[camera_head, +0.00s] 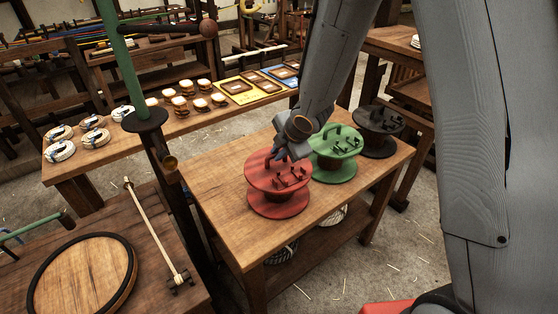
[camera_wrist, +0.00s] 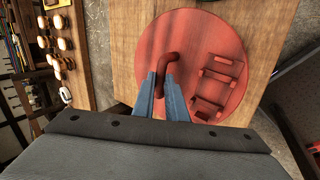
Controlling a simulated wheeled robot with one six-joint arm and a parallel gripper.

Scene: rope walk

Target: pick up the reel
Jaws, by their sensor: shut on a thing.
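A red reel (camera_head: 277,190) stands on the wooden table (camera_head: 221,226), with a green reel (camera_head: 335,150) and a black reel (camera_head: 378,130) in a row to its right. My gripper (camera_head: 281,153) is over the red reel's top. In the wrist view my blue gripper fingers (camera_wrist: 168,95) close on the curved handle (camera_wrist: 176,63) of the red reel (camera_wrist: 226,40). The reel is upright; its lower flange appears to rest on the table. The fingertips partly hide the handle.
A long bench (camera_head: 107,165) behind holds white rope coils (camera_head: 61,151), small spools and framed boards (camera_head: 240,90). A dark post (camera_head: 165,160) with a green pole (camera_head: 115,45) stands left of the table. The table's front left is clear.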

